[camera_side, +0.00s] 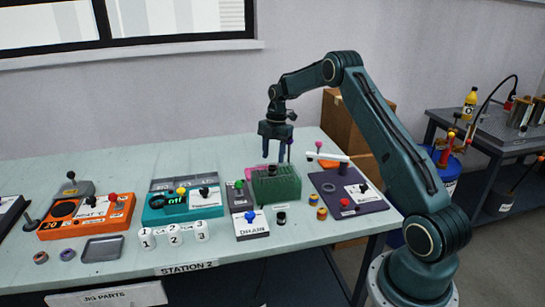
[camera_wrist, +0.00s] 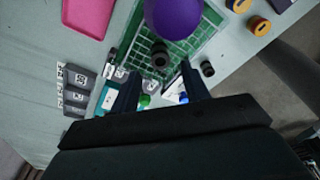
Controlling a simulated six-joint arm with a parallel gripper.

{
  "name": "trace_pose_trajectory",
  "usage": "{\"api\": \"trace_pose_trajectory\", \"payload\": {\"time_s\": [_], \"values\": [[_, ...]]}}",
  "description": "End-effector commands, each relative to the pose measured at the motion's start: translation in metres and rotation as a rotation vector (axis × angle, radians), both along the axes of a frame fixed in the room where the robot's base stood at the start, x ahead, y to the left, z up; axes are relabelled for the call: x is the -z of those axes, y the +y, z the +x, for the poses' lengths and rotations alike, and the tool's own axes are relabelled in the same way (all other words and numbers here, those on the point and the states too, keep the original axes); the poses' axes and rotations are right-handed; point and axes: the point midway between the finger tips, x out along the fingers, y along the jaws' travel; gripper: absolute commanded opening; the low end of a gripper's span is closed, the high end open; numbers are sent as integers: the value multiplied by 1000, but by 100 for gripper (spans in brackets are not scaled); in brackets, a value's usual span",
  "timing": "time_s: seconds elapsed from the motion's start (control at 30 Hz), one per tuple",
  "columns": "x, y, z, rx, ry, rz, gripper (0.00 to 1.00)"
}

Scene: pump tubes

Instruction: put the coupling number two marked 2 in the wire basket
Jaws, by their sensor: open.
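A white cylinder marked 2 (camera_side: 174,234) stands on the pale table in the side view, between white cylinders marked 1 (camera_side: 147,239) and 3 (camera_side: 201,230). I cannot make it out in the wrist view. The green wire basket (camera_side: 276,188) stands to its right and also shows in the wrist view (camera_wrist: 183,48). A dark cylinder (camera_side: 272,170) is at the basket, seen inside its outline in the wrist view (camera_wrist: 160,56). My gripper (camera_side: 273,158) is open and empty above the basket, with both fingers pointing down, also in the wrist view (camera_wrist: 161,72).
A black cylinder (camera_side: 281,219) and yellow-banded cylinders (camera_side: 321,213) stand near the basket. The DRAIN box (camera_side: 252,224) is left of it; a dark panel (camera_side: 350,192) is right. A purple ball (camera_wrist: 172,14) shows close in the wrist view. A grey tray (camera_side: 102,248) lies at left.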

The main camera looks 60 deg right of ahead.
Motion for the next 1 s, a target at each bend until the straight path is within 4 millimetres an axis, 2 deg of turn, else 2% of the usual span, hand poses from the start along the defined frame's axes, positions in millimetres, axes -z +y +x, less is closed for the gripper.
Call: {"api": "trace_pose_trajectory", "payload": {"time_s": [0.2, 0.4, 0.6, 1.0], "values": [[-36, -6, 0, 1, -2, -2, 46], [-58, -9, 0, 1, -2, 0, 46], [-66, -10, 0, 1, 0, 0, 46], [-66, -10, 0, 1, 0, 0, 46]]}}
